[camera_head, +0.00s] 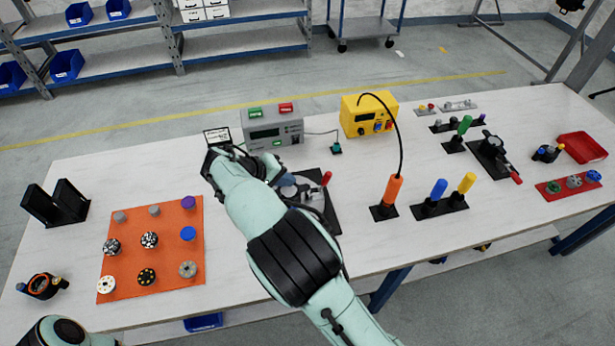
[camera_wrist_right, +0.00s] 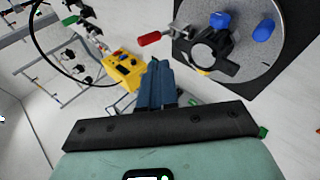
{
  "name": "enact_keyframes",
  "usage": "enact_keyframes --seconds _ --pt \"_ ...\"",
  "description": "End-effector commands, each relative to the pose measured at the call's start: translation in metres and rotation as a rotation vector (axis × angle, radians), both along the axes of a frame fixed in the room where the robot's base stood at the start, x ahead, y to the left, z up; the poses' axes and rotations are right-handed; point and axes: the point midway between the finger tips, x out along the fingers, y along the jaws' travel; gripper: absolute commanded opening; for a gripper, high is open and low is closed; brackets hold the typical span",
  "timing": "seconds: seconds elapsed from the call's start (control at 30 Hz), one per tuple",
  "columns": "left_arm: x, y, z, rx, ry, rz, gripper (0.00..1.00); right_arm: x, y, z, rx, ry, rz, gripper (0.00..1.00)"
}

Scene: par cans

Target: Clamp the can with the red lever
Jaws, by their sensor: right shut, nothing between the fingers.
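The red lever (camera_head: 326,178) stands at the right side of a clamp fixture on a black plate (camera_head: 333,212); my right arm covers part of the fixture. In the right wrist view the red lever (camera_wrist_right: 149,39) joins a dark clamp bracket (camera_wrist_right: 213,48) over a grey disc (camera_wrist_right: 285,62). Two blue knob-like parts (camera_wrist_right: 264,30) show on the disc. My left gripper is out of view.
A grey tester box (camera_head: 272,127) and a yellow box (camera_head: 369,115) stand behind the fixture. An orange-handled tool (camera_head: 391,190) stands to the right. White table surface is free at the front right.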

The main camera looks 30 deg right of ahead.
Motion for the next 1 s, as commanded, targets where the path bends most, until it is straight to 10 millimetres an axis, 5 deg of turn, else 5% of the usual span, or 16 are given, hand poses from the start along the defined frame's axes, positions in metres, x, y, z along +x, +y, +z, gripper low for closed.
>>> enact_keyframes --seconds 0.5,0.73,1.0 --pt "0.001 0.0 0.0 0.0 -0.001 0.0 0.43 0.009 -0.068 -0.069 -0.003 0.005 -0.004 0.0" --pt "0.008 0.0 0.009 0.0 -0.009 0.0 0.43 0.018 -0.096 -0.077 -0.001 -0.001 -0.002 0.0" --pt "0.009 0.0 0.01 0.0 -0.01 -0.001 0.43 0.02 -0.104 -0.08 -0.001 0.001 0.001 0.0"
